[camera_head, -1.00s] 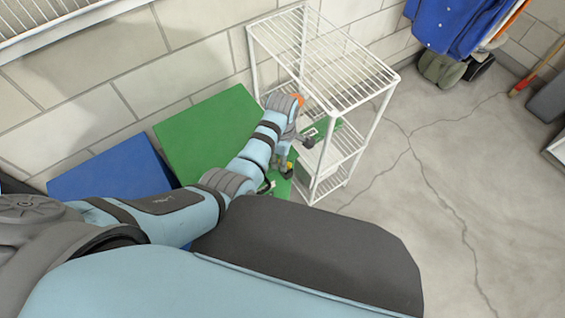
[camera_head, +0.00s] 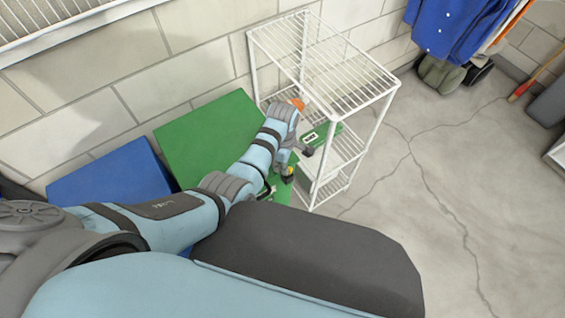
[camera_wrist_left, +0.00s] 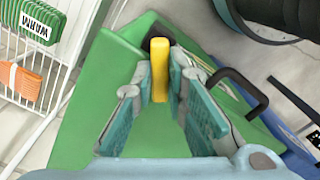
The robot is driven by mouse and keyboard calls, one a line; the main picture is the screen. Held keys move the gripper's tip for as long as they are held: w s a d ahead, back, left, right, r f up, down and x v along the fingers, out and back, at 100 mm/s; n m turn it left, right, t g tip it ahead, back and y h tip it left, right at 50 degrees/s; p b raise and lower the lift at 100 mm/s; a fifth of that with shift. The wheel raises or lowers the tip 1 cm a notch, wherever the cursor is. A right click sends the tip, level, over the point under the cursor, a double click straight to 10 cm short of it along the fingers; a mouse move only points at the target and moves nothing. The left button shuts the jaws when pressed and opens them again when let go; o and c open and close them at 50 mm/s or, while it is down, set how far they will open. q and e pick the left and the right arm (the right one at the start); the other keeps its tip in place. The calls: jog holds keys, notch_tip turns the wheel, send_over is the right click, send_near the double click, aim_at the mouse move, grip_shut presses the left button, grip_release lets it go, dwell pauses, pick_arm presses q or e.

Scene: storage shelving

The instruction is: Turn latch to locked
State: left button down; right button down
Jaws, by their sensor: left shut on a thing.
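In the left wrist view the handle points down the picture, between the two teal finger pads of my left gripper (camera_wrist_left: 158,88). The gripper is shut on the handle. The locked and unlocked marks cannot be made out. My right gripper is not in view.
A white wire shelf (camera_head: 325,65) stands close to the right of my left wrist, with a green item (camera_head: 320,134) on a lower level. A blue box (camera_head: 110,174) is left of the green one. A black handle (camera_wrist_left: 245,90) rises beside the latch.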

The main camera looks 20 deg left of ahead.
pick_arm(q)
jog(key=m, duration=0.1)
jog(key=m+p, duration=0.1)
jog(key=m, duration=0.1)
jog(key=shift+w+r, duration=0.1)
jog(key=shift+w, duration=0.15)
jog(key=shift+w+d+m+p, duration=0.15)
jog(key=shift+m+p, duration=0.15)
jog(key=shift+m, duration=0.65)
jog(key=shift+w+d+m+p, duration=0.1)
jog(key=shift+m+p, duration=0.2)
jog(key=shift+m, duration=0.65)
jog(key=c, duration=1.6)
grip_release()
notch_tip(320, 180, up, 12)
